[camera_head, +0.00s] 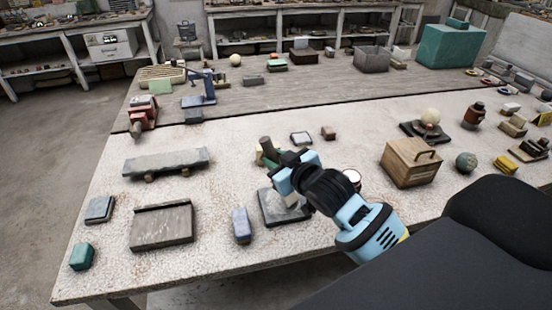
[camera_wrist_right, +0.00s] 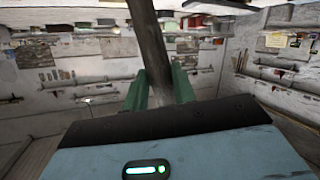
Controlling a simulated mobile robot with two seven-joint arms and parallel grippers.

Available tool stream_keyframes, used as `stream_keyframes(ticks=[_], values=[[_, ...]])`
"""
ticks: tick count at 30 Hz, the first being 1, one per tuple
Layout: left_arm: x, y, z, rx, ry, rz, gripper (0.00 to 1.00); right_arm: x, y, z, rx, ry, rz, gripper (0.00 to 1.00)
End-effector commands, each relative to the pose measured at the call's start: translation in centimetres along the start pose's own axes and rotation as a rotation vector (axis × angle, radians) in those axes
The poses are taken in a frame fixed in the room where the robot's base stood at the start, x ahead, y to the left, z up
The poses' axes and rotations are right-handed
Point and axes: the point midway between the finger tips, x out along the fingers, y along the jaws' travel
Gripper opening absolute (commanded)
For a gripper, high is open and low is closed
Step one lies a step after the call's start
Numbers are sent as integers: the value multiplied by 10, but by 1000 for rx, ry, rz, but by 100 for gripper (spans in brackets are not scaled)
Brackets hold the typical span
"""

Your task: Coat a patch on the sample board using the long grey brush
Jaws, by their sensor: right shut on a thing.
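My right gripper (camera_head: 270,156) is shut on a long, dark grey-brown handle, which I take to be the long grey brush (camera_head: 266,144). In the right wrist view the handle (camera_wrist_right: 150,45) stands between the two green fingers (camera_wrist_right: 158,88). The brush's working end is hidden or too small to make out. A dark square board (camera_head: 270,208) lies below my right wrist, partly covered by it. A wooden board with a raised back edge (camera_head: 162,226) lies further left. I cannot tell which is the sample board. My left gripper is not in view.
A long grey slab on small feet (camera_head: 165,161) lies at the left. A blue block (camera_head: 241,225) stands between the two boards. A wooden box with a handle (camera_head: 411,162) stands to the right.

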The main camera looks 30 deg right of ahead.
Motion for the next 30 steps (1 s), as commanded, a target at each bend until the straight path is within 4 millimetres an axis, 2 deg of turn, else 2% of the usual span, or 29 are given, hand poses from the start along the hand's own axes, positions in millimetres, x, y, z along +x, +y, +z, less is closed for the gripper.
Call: stream_keyframes(ticks=[15, 30], values=[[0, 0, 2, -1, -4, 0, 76, 1, -1, 4, 0, 0, 0, 4], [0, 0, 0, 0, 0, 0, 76, -11, -6, 5, 0, 0, 0, 4]])
